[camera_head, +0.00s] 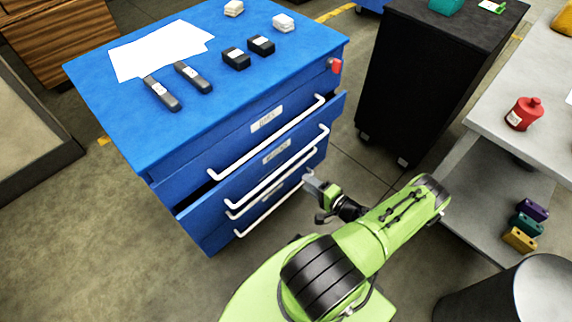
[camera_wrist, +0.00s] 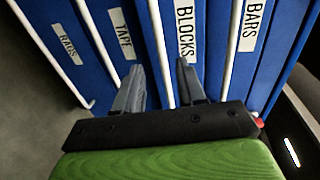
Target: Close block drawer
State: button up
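The blue cabinet (camera_head: 165,160) has several drawers with white bar handles. The drawer labelled BLOCKS (camera_head: 277,153) is second from the top and stands partly pulled out, its front ahead of the others. Its label (camera_wrist: 185,32) reads clearly in the wrist view. My gripper (camera_head: 309,180) is beside the right end of the drawer fronts. In the wrist view my gripper (camera_wrist: 160,88) has its fingers spread, with the BLOCKS handle (camera_wrist: 158,45) running between them in the picture. Whether the fingers touch the handle cannot be told.
The BARS drawer (camera_head: 266,120) is above; TAPE (camera_wrist: 122,33) and RAGS (camera_wrist: 68,46) drawers are below. Dark blocks, bars and paper lie on the cabinet top. A black cabinet (camera_head: 415,75) stands to the right, and a grey table (camera_head: 495,115) is further right.

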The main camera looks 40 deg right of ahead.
aim_at(284, 165)
jog(key=w+f+b, duration=0.1)
jog(key=w, duration=0.3)
jog(key=w+b, duration=0.1)
jog(key=w, duration=0.3)
jog(key=w+f+b, duration=0.1)
jog(key=w, duration=0.3)
jog(key=shift+w+a+f, duration=0.1)
jog(key=shift+w+f, duration=0.15)
jog(key=shift+f, duration=0.1)
grip_shut()
jog(key=shift+a+r, duration=0.1)
